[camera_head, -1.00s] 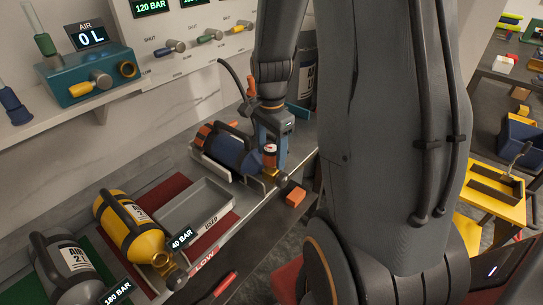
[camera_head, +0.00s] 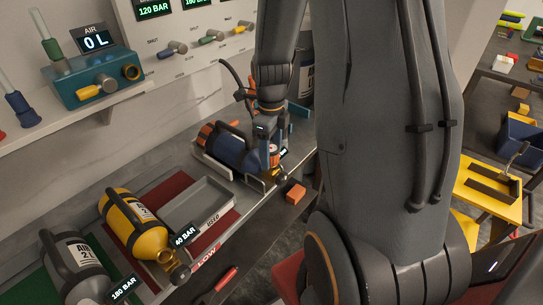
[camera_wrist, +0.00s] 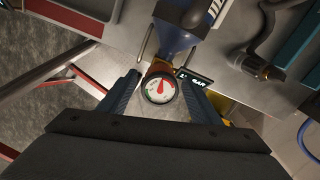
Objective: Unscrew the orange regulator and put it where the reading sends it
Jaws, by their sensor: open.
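A blue cylinder (camera_head: 229,151) with an orange base lies on its side in a cradle on the bench. It also shows in the wrist view (camera_wrist: 176,38). The orange regulator (camera_wrist: 157,69) is at its neck, with a round white gauge (camera_wrist: 160,88) whose needle is red. A small dark display beside it ends in "BAR"; its number is partly hidden. My gripper (camera_wrist: 165,92) is open, with one finger on each side of the regulator and gauge. In the head view my gripper (camera_head: 268,150) points down over the cylinder's valve end and hides most of the regulator.
A grey tray (camera_head: 166,218) marked USED lies on a red mat. A yellow cylinder (camera_head: 120,212) reads 40 BAR, and a grey cylinder (camera_head: 70,258) on green reads 180 BAR. A teal AIR unit (camera_head: 78,80) reads 0 L.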

